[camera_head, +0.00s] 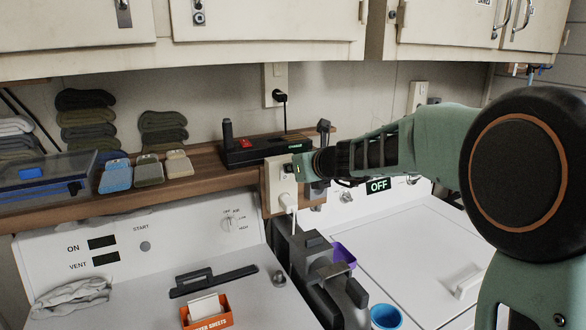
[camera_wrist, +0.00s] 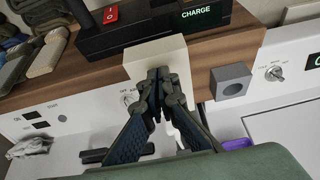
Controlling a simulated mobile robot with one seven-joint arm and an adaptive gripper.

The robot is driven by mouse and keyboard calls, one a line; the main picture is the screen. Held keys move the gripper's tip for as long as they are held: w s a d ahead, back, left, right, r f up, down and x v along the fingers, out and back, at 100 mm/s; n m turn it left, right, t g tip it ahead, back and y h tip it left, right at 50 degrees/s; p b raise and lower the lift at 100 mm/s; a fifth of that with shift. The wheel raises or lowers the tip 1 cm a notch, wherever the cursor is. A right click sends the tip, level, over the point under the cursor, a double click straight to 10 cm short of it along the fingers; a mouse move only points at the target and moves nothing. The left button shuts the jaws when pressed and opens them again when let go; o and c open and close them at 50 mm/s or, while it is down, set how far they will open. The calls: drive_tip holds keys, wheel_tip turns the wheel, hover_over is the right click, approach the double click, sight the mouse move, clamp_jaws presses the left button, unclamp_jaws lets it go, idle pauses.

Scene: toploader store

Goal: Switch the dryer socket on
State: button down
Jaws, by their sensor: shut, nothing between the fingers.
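A beige socket box (camera_head: 277,188) is fixed to the front edge of the wooden shelf, above the gap between the two white machines. A white plug (camera_head: 288,203) with its cord sits low on it. The box also shows in the wrist view (camera_wrist: 140,62). My gripper (camera_head: 299,167) reaches in from the right, in front of the box. In the wrist view my gripper (camera_wrist: 158,74) is shut and empty, its fingertips overlapping the lower middle of the box. I cannot tell whether they touch it. The fingers hide part of the box face, and no switch on it is clear.
A black charger (camera_head: 252,150) with a red switch and a "CHARGE" light (camera_wrist: 203,12) sits on the shelf above the box. A grey block (camera_wrist: 231,82) is right of the fingers. A green "OFF" display (camera_head: 378,186) shows at right. A dark device (camera_head: 305,255) stands below.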

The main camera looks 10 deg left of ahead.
drive_tip(key=shift+w+a+r+p, duration=0.5)
drive_tip(key=shift+w+r+p, duration=0.1)
drive_tip(key=shift+p, duration=0.1)
drive_tip(key=shift+f, duration=0.2)
drive_tip(key=shift+r, duration=0.15)
drive_tip(key=shift+r+p, duration=0.6)
drive_tip(key=shift+r, duration=0.1)
drive_tip(key=shift+d, duration=0.1)
